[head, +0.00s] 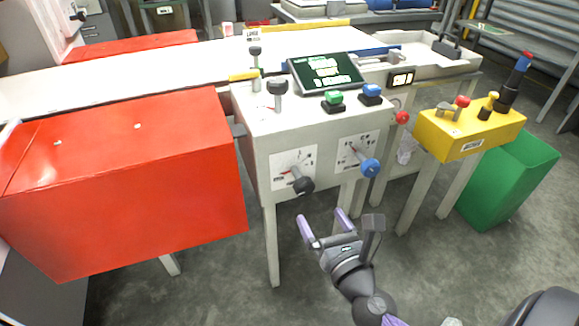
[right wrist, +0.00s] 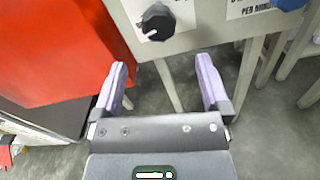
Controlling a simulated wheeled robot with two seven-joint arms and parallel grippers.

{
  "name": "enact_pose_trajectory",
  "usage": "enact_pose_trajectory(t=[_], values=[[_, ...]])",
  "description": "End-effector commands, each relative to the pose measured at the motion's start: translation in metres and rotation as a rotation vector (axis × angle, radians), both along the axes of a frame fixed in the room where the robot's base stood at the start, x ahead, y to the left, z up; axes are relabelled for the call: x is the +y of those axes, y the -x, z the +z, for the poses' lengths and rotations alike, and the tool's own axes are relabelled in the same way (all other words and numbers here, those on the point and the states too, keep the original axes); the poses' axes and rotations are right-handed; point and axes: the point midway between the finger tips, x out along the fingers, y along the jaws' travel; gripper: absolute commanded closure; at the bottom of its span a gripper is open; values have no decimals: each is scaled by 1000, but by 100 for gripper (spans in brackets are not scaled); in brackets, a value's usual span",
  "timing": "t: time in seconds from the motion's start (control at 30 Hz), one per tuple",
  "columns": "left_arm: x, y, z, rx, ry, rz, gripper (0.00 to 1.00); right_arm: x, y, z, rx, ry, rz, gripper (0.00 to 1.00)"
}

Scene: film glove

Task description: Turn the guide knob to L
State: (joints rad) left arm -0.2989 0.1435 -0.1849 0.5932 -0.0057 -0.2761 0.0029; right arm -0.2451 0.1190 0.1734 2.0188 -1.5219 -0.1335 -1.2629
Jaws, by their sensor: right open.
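A black knob (head: 302,186) sits on a white dial plate (head: 286,163) on the left of the machine's front panel. A blue knob (head: 370,167) sits on a second plate to its right. The small lettering is too blurred to tell which is the guide knob or where L is. My right gripper (head: 321,216) is open and empty, below and in front of the panel. In the right wrist view the black knob (right wrist: 157,22) is beyond the open fingers, apart from them, and the blue knob (right wrist: 288,3) is at the top right edge. My left gripper is out of view.
A red cover (head: 125,185) stands left of the panel. A screen (head: 326,73), green and blue buttons and a black-topped lever (head: 277,90) are on the machine's top. A yellow box (head: 470,130) with controls and a green bin (head: 510,180) stand right. Machine legs reach the grey floor.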

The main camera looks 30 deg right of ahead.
Motion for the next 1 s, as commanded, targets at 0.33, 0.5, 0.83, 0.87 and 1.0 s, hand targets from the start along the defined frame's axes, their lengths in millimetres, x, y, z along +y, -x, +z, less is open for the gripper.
enact_pose_trajectory(t=[0.33, 0.5, 0.83, 0.87, 1.0], values=[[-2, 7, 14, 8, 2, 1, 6, -13, -57, 6, -10, 17, 0, 4], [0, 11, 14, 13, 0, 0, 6, -20, -85, 2, -7, 14, -1, 4], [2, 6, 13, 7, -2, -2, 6, -23, -97, 2, -4, 13, 0, 4], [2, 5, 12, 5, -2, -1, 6, -23, -97, 2, -4, 13, 0, 4], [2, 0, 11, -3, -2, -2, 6, -23, -97, 2, -5, 14, 0, 25]])
